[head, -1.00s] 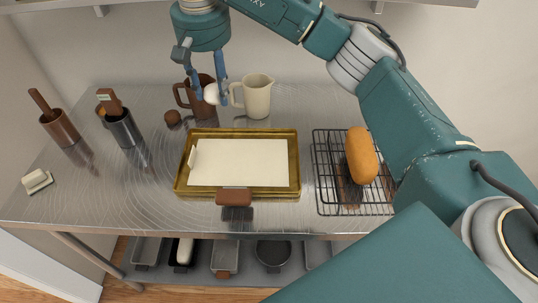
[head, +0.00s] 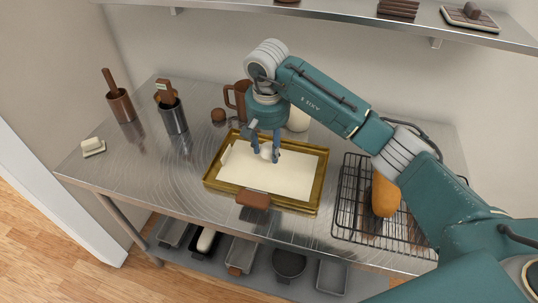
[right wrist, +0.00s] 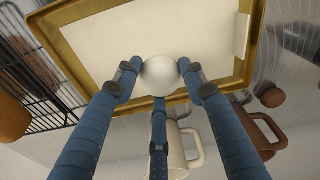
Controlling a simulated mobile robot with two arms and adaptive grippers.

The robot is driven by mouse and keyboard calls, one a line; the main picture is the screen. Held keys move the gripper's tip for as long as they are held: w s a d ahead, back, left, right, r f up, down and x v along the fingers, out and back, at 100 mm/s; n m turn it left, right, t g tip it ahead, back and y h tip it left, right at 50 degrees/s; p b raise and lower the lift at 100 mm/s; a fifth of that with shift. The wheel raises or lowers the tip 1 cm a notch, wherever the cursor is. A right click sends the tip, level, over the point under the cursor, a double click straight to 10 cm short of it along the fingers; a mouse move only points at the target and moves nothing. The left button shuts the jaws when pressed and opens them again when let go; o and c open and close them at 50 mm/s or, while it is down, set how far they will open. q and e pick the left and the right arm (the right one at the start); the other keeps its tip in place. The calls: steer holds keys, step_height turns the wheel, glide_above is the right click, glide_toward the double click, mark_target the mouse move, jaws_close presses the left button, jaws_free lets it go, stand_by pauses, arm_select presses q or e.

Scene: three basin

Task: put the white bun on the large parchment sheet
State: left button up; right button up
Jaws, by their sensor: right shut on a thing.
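The white bun (right wrist: 160,76) is held between the blue fingers of my right gripper (right wrist: 158,85). In the head view the right gripper (head: 266,153) hangs over the large parchment sheet (head: 270,180), and the bun (head: 266,151) shows small between its fingers. The cream sheet lies flat in a gold-rimmed tray (head: 263,205). Whether the bun touches the sheet cannot be told. In the right wrist view the sheet (right wrist: 150,30) lies beyond the bun. My left gripper is not in view.
A black wire rack (head: 345,215) with an orange loaf (head: 385,193) stands right of the tray. A brown mug (head: 236,98) and a cream pitcher (head: 298,119) stand behind. A brown block (head: 253,199) sits at the tray's front edge. The table's left part has free room.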

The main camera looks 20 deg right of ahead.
mark_target(268, 168)
steer(key=shift+a+f, duration=0.1)
steer(key=shift+f, duration=1)
step_height(268, 168, down, 3)
steer(key=shift+p, duration=0.6)
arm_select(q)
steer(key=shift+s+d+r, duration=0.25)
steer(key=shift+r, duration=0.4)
arm_select(e)
steer(key=shift+f, duration=0.1)
steer(key=shift+f, duration=0.15)
steer(key=o, duration=1.2)
steer(key=shift+c, duration=0.2)
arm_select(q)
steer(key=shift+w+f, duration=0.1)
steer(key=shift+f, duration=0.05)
